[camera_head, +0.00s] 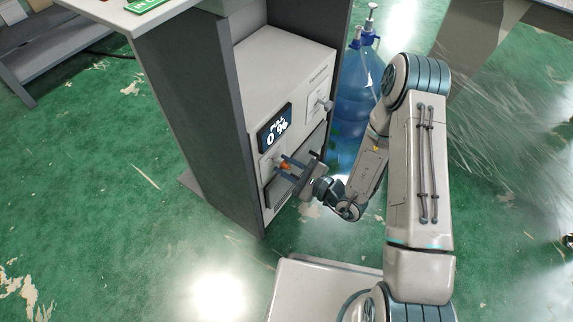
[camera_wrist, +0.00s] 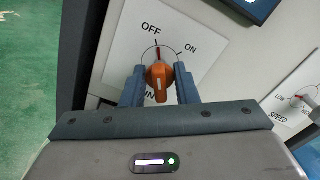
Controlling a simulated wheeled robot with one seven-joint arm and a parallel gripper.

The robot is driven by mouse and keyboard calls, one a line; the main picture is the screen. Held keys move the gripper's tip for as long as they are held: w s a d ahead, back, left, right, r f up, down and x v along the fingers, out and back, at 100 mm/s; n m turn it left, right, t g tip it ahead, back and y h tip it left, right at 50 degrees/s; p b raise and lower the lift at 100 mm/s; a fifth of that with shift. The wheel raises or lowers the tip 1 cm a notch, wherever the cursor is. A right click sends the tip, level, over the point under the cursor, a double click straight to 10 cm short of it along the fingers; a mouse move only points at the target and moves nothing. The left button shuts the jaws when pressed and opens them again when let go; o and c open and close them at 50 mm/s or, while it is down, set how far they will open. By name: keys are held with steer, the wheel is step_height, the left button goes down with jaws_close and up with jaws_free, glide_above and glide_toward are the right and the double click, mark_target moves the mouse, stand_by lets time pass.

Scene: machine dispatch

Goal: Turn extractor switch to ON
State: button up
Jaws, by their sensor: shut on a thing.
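The extractor (camera_head: 262,66) is a light grey unit set inside a dark cabinet. Its switch is an orange knob (camera_wrist: 158,78) on a white plate (camera_wrist: 128,48) marked OFF at the top and ON to the right. A red pointer mark shows above the knob, close to the OFF label. My gripper (camera_wrist: 160,87) has its two blue-grey fingers shut on the orange knob, one on each side. In the head view my gripper (camera_head: 288,168) reaches the front panel from the right, and only a little of the orange knob (camera_head: 284,166) shows. A lower label is mostly hidden by the fingers.
A SPEED dial (camera_wrist: 302,98) with a LOW mark sits to the right of the switch. A dark display (camera_head: 275,128) is above my gripper. The dark cabinet side (camera_head: 190,110) stands left, and a blue water bottle (camera_head: 352,95) stands behind my arm. Green floor is open at front left.

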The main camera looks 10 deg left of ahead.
steer(key=m+p, duration=0.2)
steer(key=m, duration=0.1)
steer(key=shift+r+p, duration=0.2)
steer(key=shift+p, duration=0.1)
steer(key=m+p, duration=0.3)
steer(key=shift+d+m, duration=0.1)
steer(key=shift+m, duration=0.3)
steer(key=m+p, duration=0.2)
steer(key=m, duration=0.1)
steer(key=shift+f+p, duration=0.1)
steer(key=shift+p, duration=0.25)
steer(key=shift+f+m+p, duration=0.2)
steer(key=shift+m+p, duration=0.65)
steer(key=shift+m, duration=0.75)
steer(key=shift+s, duration=0.1)
steer(key=o, duration=0.6)
steer(key=shift+o, duration=0.2)
steer(key=p+v, duration=0.2)
steer(key=v, duration=1.1)
steer(key=shift+d+p, duration=0.35)
steer(key=shift+d, duration=0.05)
